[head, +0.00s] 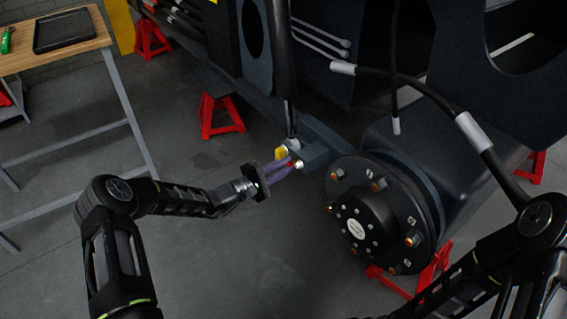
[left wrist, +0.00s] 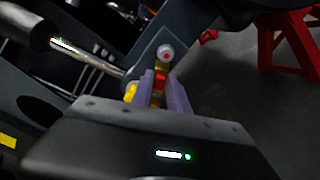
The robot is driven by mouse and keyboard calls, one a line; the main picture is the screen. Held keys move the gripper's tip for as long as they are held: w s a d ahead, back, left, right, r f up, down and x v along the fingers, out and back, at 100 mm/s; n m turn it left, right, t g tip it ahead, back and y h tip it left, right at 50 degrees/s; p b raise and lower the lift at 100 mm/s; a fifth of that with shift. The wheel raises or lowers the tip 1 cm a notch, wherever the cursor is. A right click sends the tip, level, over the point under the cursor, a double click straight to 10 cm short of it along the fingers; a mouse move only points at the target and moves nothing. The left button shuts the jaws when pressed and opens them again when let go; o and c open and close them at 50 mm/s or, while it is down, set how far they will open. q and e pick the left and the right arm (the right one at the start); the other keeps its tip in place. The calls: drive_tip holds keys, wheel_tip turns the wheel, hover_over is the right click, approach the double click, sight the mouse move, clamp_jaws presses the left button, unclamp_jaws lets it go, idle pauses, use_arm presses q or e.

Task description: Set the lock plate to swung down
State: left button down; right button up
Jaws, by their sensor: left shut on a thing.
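My left gripper (head: 289,164) reaches in from the left to a dark bracket (head: 317,142) on the chassis beside the hub. Its purple fingers (left wrist: 164,92) are shut on a small part with red and brass colours (left wrist: 160,80), which seems to be the lock plate. The fingers hide much of it, so its exact angle is hard to tell. A round pin end with a red centre (left wrist: 166,52) shows just beyond the fingertips. A yellow piece (head: 281,153) sits beside the fingers; it also shows in the left wrist view (left wrist: 130,92). My right gripper is not visible.
A black wheel hub (head: 365,215) with orange-tipped studs stands right of the left gripper. Red stands (head: 221,115) are on the floor. A wooden-topped workbench (head: 60,45) is at the left. The floor below the left gripper is clear.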

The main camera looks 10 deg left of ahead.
use_arm(q)
drive_tip(key=n+p, duration=0.1)
drive_tip(key=n, duration=0.3)
drive_tip(key=s+d+f+n+p, duration=0.1)
drive_tip(key=n, duration=0.3)
drive_tip(key=s+d+f+n+p, duration=0.1)
drive_tip(key=n, duration=0.2)
drive_tip(key=shift+d+f+n, duration=0.1)
drive_tip(key=shift+d+n, duration=0.05)
drive_tip(key=shift+n, duration=0.25)
drive_tip(key=c, duration=1.4)
unclamp_jaws()
drive_tip(key=shift+c, duration=0.2)
drive_tip(key=p+v, duration=0.2)
drive_tip(key=v, duration=0.5)
drive_tip(key=shift+s+a, duration=0.25)
drive_tip(key=shift+s, duration=0.05)
